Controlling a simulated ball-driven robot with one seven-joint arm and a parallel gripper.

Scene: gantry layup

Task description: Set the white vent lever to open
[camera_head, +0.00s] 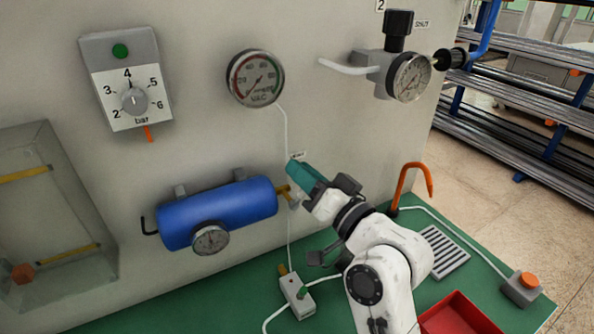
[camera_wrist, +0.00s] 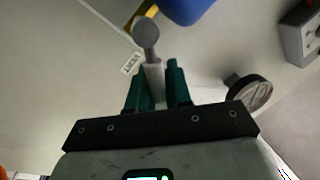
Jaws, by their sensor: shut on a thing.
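The white vent lever (camera_wrist: 153,72) is in the wrist view, between the two teal fingers of my gripper (camera_wrist: 157,84). Its grey rounded end (camera_wrist: 146,30) lies beyond the fingertips, beside a yellow fitting. A small VENT label (camera_wrist: 131,63) is on the panel just left of the lever. In the head view my gripper (camera_head: 300,174) is at the panel, right of the blue tank's brass fitting (camera_head: 283,191), and shut on the lever. There the fingers hide most of the lever; a pale part shows just below them.
The blue tank (camera_head: 220,212) with its gauge is close left of my gripper. A vacuum gauge (camera_head: 255,78) and a regulator (camera_head: 397,62) are above. An orange hook (camera_head: 411,172), a grey grille (camera_head: 444,252) and a red tray (camera_head: 459,316) are on the green bench at right.

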